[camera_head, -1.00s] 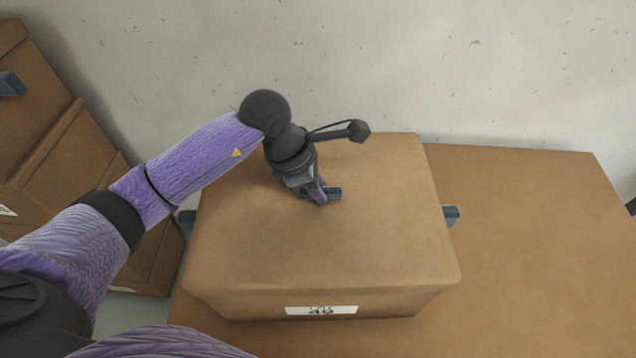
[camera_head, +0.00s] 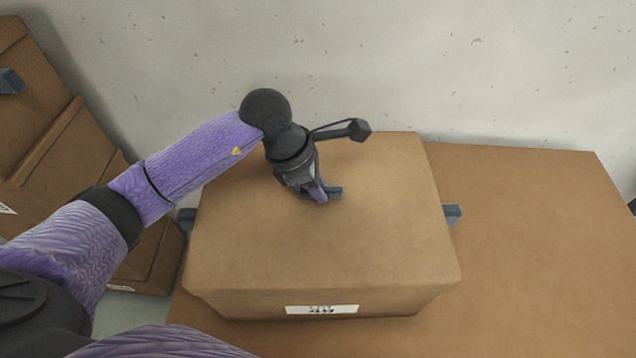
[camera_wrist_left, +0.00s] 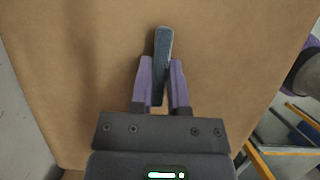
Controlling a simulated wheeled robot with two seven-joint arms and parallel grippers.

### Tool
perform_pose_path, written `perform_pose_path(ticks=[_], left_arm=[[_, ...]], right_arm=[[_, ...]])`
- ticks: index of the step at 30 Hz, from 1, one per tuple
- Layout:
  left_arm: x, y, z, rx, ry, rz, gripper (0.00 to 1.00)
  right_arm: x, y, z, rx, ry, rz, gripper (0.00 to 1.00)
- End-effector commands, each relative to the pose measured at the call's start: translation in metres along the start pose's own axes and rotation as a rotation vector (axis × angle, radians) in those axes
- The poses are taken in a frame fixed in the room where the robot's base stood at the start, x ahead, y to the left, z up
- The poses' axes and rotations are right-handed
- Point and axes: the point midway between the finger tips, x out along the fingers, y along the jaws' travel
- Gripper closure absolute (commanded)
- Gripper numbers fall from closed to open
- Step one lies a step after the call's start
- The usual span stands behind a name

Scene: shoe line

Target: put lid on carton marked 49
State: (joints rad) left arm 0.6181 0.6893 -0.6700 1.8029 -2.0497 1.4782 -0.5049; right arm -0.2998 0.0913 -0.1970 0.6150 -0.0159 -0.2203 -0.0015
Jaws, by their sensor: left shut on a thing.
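The brown lid (camera_head: 380,230) lies over the top of the carton (camera_head: 400,303), whose front has a white label (camera_head: 321,310); its print is too blurred now to read surely. A blue-grey handle stands up at the lid's middle. My left gripper (camera_head: 322,194) is shut on this handle. In the left wrist view the purple fingers (camera_wrist_left: 161,85) sit either side of the handle (camera_wrist_left: 163,45). Blue-grey side grips (camera_head: 452,214) stick out of the carton's sides. The lid looks level, with its rim around the carton top; the far rim is hidden. My right gripper is not in view.
The carton stands on a brown table (camera_head: 540,230) with free room to its right. More brown cartons (camera_head: 60,150) are stacked at the left. A pale wall (camera_head: 500,70) is close behind.

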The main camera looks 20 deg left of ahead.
Motion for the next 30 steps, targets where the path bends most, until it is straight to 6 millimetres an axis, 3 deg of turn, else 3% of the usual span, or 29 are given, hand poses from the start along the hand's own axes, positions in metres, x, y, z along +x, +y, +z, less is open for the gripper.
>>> perform_pose_path(ticks=[11,12,18,23,27,30], left_arm=[[0.0017,0.0001,-0.0005,0.000,0.000,0.001,1.00],[0.0017,0.0000,-0.0005,0.000,0.000,0.001,0.78],[0.0018,0.0000,-0.0005,0.000,0.000,0.000,0.39],[0.0018,0.0000,-0.0006,0.000,0.000,0.000,0.39],[0.0019,-0.0001,-0.0007,0.000,0.000,0.000,0.09],[0.0019,-0.0001,-0.0007,0.000,0.000,0.000,0.09]], right_arm=[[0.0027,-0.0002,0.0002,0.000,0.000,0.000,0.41],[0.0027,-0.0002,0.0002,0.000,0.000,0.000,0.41],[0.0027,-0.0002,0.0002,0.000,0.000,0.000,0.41],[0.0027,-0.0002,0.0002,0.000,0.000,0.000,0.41],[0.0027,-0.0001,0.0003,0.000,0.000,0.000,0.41],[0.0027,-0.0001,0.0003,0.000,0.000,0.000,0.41]])
